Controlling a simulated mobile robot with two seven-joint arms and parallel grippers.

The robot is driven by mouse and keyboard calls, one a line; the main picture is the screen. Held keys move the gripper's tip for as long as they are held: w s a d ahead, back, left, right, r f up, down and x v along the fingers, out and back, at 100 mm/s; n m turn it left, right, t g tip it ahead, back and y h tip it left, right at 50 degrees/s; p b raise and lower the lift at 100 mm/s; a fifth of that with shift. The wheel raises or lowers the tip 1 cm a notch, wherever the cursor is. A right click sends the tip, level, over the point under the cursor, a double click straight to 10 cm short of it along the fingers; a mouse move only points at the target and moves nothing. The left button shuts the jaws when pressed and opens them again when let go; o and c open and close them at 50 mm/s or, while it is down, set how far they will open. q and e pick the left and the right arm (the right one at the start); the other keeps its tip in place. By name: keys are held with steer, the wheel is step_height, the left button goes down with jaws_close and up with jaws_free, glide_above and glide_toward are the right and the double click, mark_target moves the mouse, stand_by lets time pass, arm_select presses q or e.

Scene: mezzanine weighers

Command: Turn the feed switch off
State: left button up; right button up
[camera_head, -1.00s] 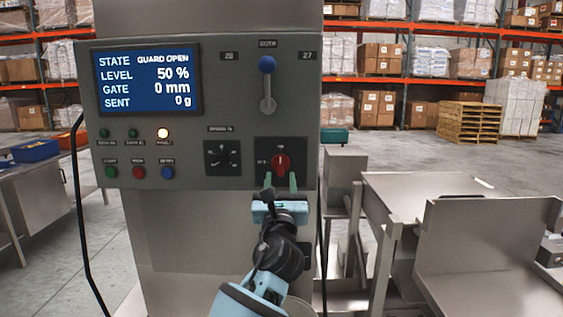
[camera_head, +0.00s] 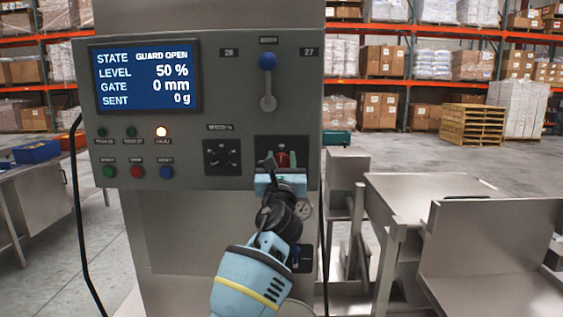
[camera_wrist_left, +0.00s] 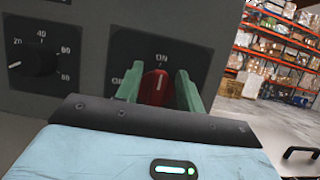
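The feed switch is a red rotary knob (camera_head: 283,157) on a black plate at the lower right of the grey panel. It also shows in the left wrist view (camera_wrist_left: 154,88), its white mark pointing about straight up to the ON label, with the OFF label to its left. My left gripper (camera_head: 280,162) is right in front of the knob. In the left wrist view its green fingers (camera_wrist_left: 158,90) stand open, one on each side of the knob, with narrow gaps; I cannot tell whether either touches it. My right gripper is not in view.
A dial (camera_head: 222,157) sits left of the switch and a blue-knobbed lever (camera_head: 267,64) above it. The screen (camera_head: 146,79) reads GUARD OPEN, level 50 %, gate 0 mm. Push buttons (camera_head: 137,171) are at lower left. A steel bench (camera_head: 430,195) stands at right.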

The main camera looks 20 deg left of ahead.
arm_select(q)
steer(key=shift+c, duration=0.5)
steer(key=c, duration=0.7)
steer(key=shift+f, duration=0.15)
jaws_close()
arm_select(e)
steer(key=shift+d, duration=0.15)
